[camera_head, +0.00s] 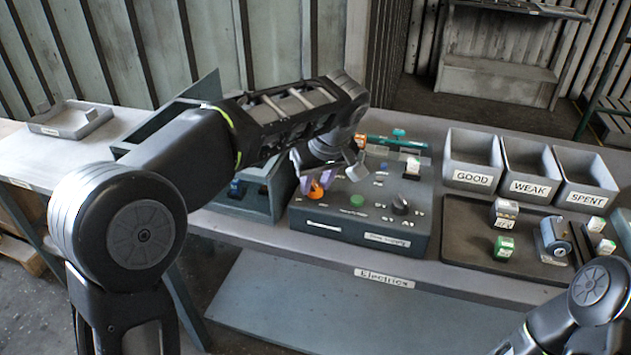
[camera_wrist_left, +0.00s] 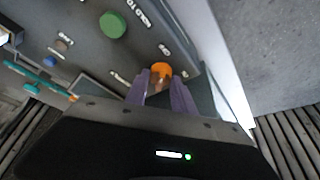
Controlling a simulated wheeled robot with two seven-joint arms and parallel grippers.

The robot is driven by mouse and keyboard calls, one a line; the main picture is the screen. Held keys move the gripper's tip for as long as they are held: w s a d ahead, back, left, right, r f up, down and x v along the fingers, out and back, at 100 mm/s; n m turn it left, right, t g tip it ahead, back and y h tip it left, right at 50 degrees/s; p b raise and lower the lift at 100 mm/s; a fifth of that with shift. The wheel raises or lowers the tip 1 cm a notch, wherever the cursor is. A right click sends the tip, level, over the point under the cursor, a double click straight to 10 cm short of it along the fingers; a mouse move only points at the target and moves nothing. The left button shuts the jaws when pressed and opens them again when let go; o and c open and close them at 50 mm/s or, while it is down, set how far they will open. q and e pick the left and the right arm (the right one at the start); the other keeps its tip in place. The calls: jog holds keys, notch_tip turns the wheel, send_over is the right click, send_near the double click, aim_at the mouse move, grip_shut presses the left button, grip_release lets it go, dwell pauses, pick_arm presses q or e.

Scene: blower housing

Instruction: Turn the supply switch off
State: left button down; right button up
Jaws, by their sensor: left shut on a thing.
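The grey control panel box (camera_head: 360,246) sits on the bench in the middle of the head view. An orange switch (camera_head: 325,177) stands at its left side, and it also shows in the left wrist view (camera_wrist_left: 160,69). My left gripper (camera_head: 314,188) has its purple fingers shut on this orange switch. In the left wrist view the fingers (camera_wrist_left: 162,88) are on both sides of it. The fingers and arm hide part of the switch and the panel's back left. My right gripper is out of view; only part of my right arm shows at the lower right.
A green button (camera_head: 357,201) and a dark knob (camera_head: 400,204) are on the panel. A dark tray (camera_head: 470,252) with small parts lies to the right. Behind it stand bins marked GOOD (camera_head: 472,180), WEAK (camera_head: 530,187) and SPENT (camera_head: 586,197). A blue-grey box (camera_head: 262,205) stands left of the panel.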

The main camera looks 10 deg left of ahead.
pick_arm(q)
jog(key=shift+n, duration=0.5)
jog(key=shift+g, duration=0.3)
jog(key=c, duration=1.1)
grip_release()
